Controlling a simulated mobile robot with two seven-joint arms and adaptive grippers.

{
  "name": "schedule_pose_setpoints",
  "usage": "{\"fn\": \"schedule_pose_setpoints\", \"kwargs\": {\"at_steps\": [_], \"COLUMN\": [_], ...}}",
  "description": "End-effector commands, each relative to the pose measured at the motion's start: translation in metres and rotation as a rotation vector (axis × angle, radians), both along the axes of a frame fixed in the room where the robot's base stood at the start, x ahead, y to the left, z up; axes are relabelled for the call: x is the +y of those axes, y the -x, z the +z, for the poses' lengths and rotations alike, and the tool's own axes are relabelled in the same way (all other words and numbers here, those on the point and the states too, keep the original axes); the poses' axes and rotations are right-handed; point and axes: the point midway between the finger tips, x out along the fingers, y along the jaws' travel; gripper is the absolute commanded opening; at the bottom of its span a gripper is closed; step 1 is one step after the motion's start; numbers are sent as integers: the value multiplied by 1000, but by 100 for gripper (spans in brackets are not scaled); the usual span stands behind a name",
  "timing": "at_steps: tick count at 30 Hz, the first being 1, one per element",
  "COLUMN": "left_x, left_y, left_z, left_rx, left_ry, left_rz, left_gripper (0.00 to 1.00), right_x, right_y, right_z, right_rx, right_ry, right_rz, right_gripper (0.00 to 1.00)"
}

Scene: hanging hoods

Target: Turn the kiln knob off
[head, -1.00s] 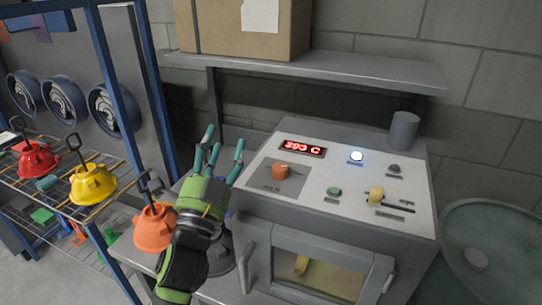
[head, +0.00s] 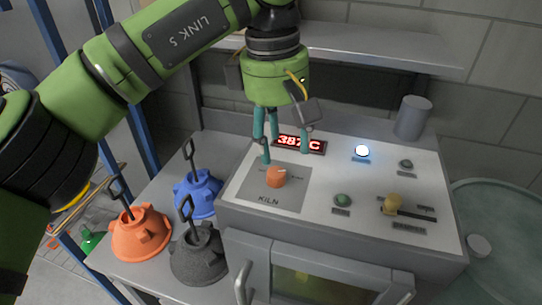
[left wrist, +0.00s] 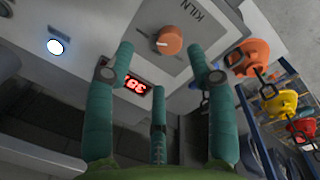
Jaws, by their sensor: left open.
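The kiln knob (head: 276,177) is an orange dial with a pale pointer mark, on a grey square plate labelled KILN at the left of the kiln's control panel (head: 328,190). The red display (head: 300,144) behind it reads about 387 C. My left gripper (head: 283,158) is open and points down just behind and above the knob, apart from it as far as I can tell. In the left wrist view the knob (left wrist: 169,41) lies between and beyond the teal fingers (left wrist: 160,70). My right gripper is not in view.
Orange (head: 141,235), blue (head: 197,194) and dark grey (head: 198,255) hoods with handles stand left of the kiln. A grey cup (head: 413,118) stands behind. A shelf (head: 390,52) hangs above.

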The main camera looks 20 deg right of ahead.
Motion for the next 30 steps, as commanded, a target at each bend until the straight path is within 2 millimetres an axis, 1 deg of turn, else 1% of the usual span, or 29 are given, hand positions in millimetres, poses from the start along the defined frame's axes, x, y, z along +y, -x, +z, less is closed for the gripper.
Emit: {"fn": "schedule_pose_setpoints", "kwargs": {"at_steps": [2, 5, 12, 18, 21, 27, 28, 29, 30], "left_x": [8, 11, 9, 7, 7, 7, 7, 7, 7], "left_y": [-4, -5, -5, -5, -5, -6, -6, -6, -6], "left_z": [4, -4, -39, -60, -64, -65, -65, -65, -65], "left_rx": [-27, -29, -26, -26, -27, -27, -27, -27, -27], "left_ry": [-44, -58, -54, -52, -51, -50, -50, -50, -50], "left_rz": [3, 3, 3, 5, 5, 6, 6, 6, 6], "left_gripper": [56, 56, 56, 56, 56, 56, 52, 40, 24], "right_x": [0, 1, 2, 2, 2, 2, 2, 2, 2], "right_y": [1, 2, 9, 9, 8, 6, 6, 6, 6], "right_z": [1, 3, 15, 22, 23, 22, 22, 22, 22], "right_rx": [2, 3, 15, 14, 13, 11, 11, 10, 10], "right_ry": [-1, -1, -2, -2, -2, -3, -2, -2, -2], "right_rz": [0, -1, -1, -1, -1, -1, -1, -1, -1], "right_gripper": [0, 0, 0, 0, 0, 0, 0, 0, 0]}}
